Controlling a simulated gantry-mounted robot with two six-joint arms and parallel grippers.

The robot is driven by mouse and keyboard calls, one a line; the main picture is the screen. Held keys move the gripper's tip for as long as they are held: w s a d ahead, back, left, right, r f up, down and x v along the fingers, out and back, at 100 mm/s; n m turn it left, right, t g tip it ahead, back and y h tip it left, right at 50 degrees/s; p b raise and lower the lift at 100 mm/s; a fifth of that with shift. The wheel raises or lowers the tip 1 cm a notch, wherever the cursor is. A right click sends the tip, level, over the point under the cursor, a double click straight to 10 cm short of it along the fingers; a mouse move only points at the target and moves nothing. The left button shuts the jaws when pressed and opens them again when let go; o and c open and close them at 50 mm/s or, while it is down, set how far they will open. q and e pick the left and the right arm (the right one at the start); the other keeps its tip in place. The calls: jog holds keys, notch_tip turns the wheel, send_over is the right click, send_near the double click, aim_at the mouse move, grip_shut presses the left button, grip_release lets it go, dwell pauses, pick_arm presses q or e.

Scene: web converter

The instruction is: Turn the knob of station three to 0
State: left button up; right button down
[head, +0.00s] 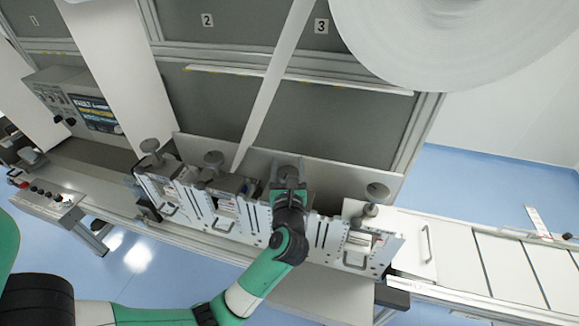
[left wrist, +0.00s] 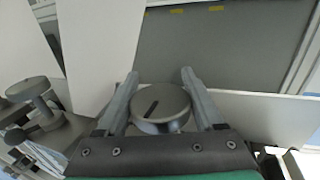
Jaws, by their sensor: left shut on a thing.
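A row of grey round knobs stands on the slitting stations along the machine's front rail. The third knob from the left (head: 288,172) stands below the "3" sign (head: 321,26). My left gripper (head: 289,182) is at that knob. In the left wrist view the same knob (left wrist: 172,102) is a grey disc with a dark slot on top, running diagonally. My left gripper's fingers (left wrist: 160,90) are on either side of it, shut on it. The knob's scale and any numbers on it cannot be seen. My right gripper is not in view.
Neighbouring knobs stand at the left (head: 213,158) and right (head: 377,190). A white web strip (head: 275,85) runs down just left of my gripper. A large white roll (head: 430,35) hangs at the upper right. A control panel (head: 75,100) is at the far left.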

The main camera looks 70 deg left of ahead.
pick_arm(q)
jog(key=shift+f+n+g, duration=0.15)
jog(key=shift+n+g, duration=0.25)
jog(key=shift+g, duration=0.2)
jog(key=shift+s+n+g+y, duration=0.15)
jog(key=shift+n+g+y, duration=0.15)
jog(key=shift+g+y, duration=0.1)
jog(key=o, duration=1.4)
jog(key=shift+c, duration=0.2)
jog(key=b+v, duration=0.1)
jog(key=v, duration=1)
jog(key=shift+d, duration=0.25)
jog(key=shift+s+a, duration=0.1)
jog(key=shift+s, duration=0.05)
